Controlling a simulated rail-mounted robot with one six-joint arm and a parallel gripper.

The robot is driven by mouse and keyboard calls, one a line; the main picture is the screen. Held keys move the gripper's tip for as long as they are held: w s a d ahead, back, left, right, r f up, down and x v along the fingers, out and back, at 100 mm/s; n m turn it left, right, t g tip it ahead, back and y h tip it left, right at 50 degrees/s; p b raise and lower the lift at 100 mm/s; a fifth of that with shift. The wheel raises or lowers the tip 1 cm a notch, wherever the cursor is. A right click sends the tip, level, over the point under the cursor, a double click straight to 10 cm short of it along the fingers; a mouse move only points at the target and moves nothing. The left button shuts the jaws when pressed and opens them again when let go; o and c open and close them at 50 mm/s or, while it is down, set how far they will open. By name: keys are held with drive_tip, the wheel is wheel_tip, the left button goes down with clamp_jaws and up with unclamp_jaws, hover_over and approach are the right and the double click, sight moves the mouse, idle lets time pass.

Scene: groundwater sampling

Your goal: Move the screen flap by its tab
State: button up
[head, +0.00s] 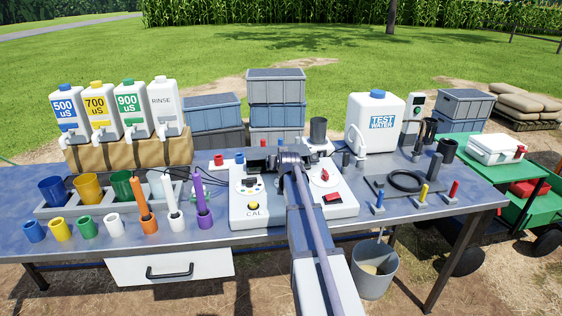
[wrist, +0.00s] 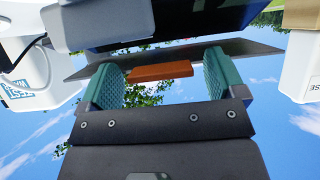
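The screen flap (wrist: 240,50) is a thin dark grey plate across the upper part of the wrist view. Its orange tab (wrist: 160,73) sticks out from the flap's near edge. My gripper (wrist: 163,85) is open, with a green ribbed pad on either side of the tab. The tab lies between the fingertips, close to the left pad, with a small gap to the right pad.
Colored cups (head: 60,229) and probe holders (head: 204,222) stand left of the console. A test water jug (head: 375,125) stands behind right. Small colored posts (head: 423,197) and a black ring (head: 405,181) are at right. A bucket (head: 375,270) hangs below the front edge.

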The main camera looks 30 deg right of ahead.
drive_tip(key=p+v, duration=0.5)
drive_tip(key=v, duration=0.5)
drive_tip(key=shift+s+r, duration=0.2)
drive_tip(key=shift+s, duration=0.15)
drive_tip(key=shift+a, duration=0.15)
drive_tip(key=shift+c, duration=0.3)
